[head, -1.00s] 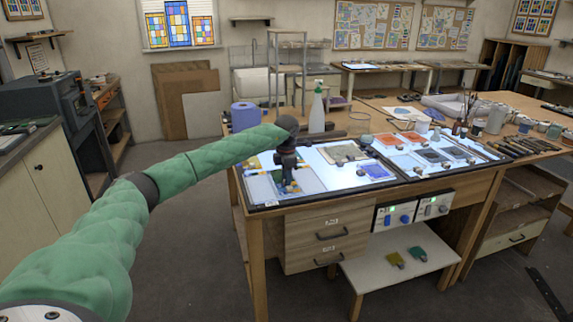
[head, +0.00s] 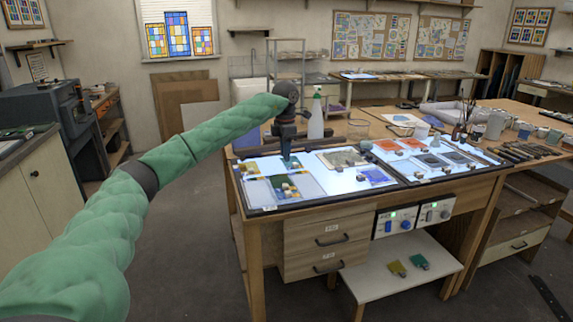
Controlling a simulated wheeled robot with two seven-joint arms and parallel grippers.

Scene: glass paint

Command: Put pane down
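A small pane of coloured squares (head: 291,188), blue, yellow and pale, lies on the lit light table (head: 318,193) at its left end. My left gripper (head: 287,163) points down just above and behind the pane and appears apart from it. Its fingers are dark and small, so I cannot tell whether they are open or shut. My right gripper is not in view.
More glass lies on the light table, including a blue piece (head: 376,177) and orange pieces (head: 388,145). Brushes and jars crowd the right.

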